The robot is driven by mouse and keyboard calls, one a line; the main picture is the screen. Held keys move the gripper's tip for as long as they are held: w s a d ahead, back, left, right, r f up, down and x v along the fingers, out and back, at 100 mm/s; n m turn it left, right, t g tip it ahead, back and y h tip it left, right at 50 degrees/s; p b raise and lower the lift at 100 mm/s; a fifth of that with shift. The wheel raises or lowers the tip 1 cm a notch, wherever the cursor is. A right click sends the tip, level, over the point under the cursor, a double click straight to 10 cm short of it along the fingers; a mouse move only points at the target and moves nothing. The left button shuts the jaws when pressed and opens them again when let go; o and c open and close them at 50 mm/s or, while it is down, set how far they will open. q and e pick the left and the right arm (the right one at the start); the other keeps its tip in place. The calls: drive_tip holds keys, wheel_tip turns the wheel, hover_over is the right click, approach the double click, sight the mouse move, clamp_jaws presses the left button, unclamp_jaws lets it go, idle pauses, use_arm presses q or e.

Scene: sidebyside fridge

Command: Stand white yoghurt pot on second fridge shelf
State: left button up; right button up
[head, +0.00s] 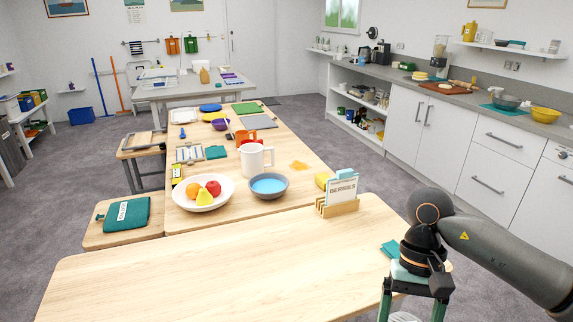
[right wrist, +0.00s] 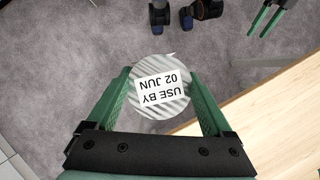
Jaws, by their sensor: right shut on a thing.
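My right gripper (right wrist: 160,85) is shut on a white pot (right wrist: 174,102). Its round, silvery striped lid faces the right wrist camera and carries a label reading "USE BY 02 JUN". In the head view my right gripper (head: 412,312) hangs at the lower right, beside the near table's right end, with a bit of the white pot (head: 404,317) at the bottom edge. The pot's side is mostly hidden. My left gripper (right wrist: 264,22) shows partly at the top right of the right wrist view, its fingers apart and empty.
A near wooden table (head: 220,275) is mostly bare. A rack with a "BERRIES" card (head: 341,190) and a teal cloth (head: 390,249) are on it. Beyond stand a fruit bowl (head: 190,205) and blue bowl (head: 269,195). Counters (head: 500,125) line the right wall; open grey floor (head: 355,150) lies between.

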drive_tip(key=shift+d+n+h, duration=0.2)
drive_tip(key=shift+n+h, duration=0.4)
drive_tip(key=shift+n, duration=0.8)
drive_tip(key=shift+a, duration=0.1)
